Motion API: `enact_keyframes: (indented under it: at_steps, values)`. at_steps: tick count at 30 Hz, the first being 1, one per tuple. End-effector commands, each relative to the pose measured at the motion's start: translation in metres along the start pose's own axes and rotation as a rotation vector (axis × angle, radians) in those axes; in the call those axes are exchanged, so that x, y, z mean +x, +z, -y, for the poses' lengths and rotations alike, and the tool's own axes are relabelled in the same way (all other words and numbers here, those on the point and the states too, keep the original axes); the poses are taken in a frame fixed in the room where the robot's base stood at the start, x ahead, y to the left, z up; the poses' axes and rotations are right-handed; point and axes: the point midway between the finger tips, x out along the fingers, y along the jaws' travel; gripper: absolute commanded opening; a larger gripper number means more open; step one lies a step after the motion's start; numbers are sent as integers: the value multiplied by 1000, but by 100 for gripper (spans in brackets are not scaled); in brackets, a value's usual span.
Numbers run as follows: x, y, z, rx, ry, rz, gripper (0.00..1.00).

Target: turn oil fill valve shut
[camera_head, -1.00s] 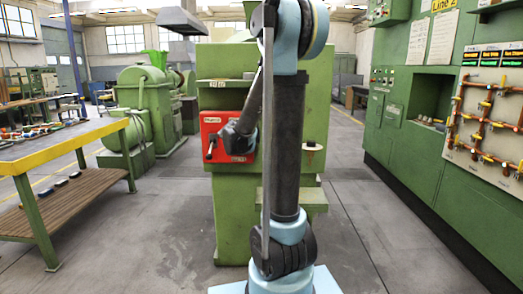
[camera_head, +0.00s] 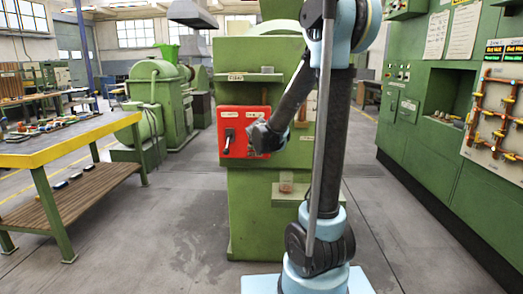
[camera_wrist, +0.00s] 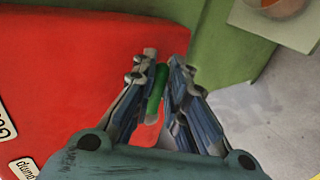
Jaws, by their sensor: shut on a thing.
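A red panel (camera_head: 240,131) is on the front of a green machine (camera_head: 250,212). A black lever (camera_head: 228,140) hangs on its left side. My gripper (camera_head: 260,138) is at the panel's right side and hides what is there in the head view. In the wrist view, my gripper (camera_wrist: 164,64) is shut on a slim green handle (camera_wrist: 155,92) in front of the red face. The handle's mount is hidden between the fingers. I cannot read a label that names it as the oil fill valve.
A yellow-edged workbench (camera_head: 80,138) stands to the left. Green cabinets (camera_head: 425,140) with a pipe board (camera_head: 492,122) line the right. The floor between is clear.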

Motion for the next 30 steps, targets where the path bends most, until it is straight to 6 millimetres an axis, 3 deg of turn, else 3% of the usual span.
enact_keyframes:
  at_steps: [1,2,4,17,30]
  values:
    - [0,3,3,1,-5,7,0]
    - [0,3,3,1,-5,7,18]
    - [0,3,3,1,-5,6,34]
    - [-3,1,1,0,-1,2,34]
    - [-46,1,1,-1,-2,2,34]
